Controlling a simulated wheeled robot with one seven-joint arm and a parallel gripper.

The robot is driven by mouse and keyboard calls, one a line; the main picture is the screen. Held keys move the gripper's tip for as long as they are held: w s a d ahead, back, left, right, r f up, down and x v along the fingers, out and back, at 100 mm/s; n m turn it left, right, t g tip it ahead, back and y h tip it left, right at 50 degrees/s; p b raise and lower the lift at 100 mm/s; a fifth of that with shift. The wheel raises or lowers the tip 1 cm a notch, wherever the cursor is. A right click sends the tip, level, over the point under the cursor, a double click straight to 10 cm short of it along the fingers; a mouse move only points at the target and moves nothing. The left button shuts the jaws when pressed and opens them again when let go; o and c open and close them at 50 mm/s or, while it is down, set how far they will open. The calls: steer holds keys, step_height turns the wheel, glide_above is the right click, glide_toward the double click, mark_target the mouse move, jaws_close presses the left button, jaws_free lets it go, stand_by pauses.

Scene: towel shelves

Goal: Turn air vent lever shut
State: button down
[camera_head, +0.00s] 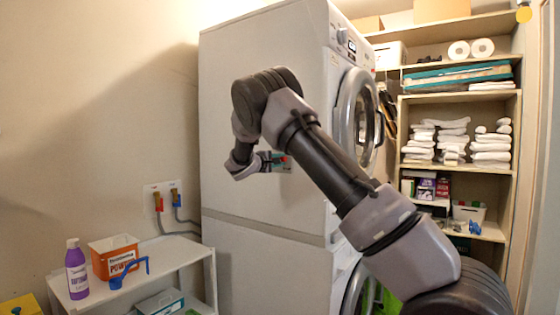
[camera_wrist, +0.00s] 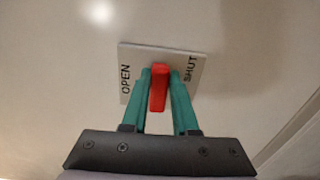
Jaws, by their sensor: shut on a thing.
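The red air vent lever (camera_wrist: 158,92) stands in the middle of a pale plate (camera_wrist: 138,54) in the wrist view. The plate reads OPEN at its left and SHUT at its right. The lever lies between the two words, pointing at neither. My gripper (camera_wrist: 159,76) has its two teal fingers closed on the lever, one on each side. In the head view, my gripper (camera_head: 274,161) is at the side panel of the white stacked machine (camera_head: 265,70). My wrist and its small size there hide most of the lever and plate.
A white side shelf (camera_head: 185,252) at lower left holds a purple bottle (camera_head: 76,269), an orange box (camera_head: 114,256) and a blue handle-like item (camera_head: 130,273). Wall taps (camera_head: 159,202) with hoses are above it. Shelves with folded towels (camera_head: 490,147) stand at right.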

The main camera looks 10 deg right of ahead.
steer(key=shift+f+m, duration=0.15)
steer(key=shift+m, duration=0.15)
steer(key=c, duration=0.7)
jaws_free()
steer(key=v, duration=1)
steer(key=shift+s+a, duration=0.25)
steer(key=shift+s, duration=0.05)
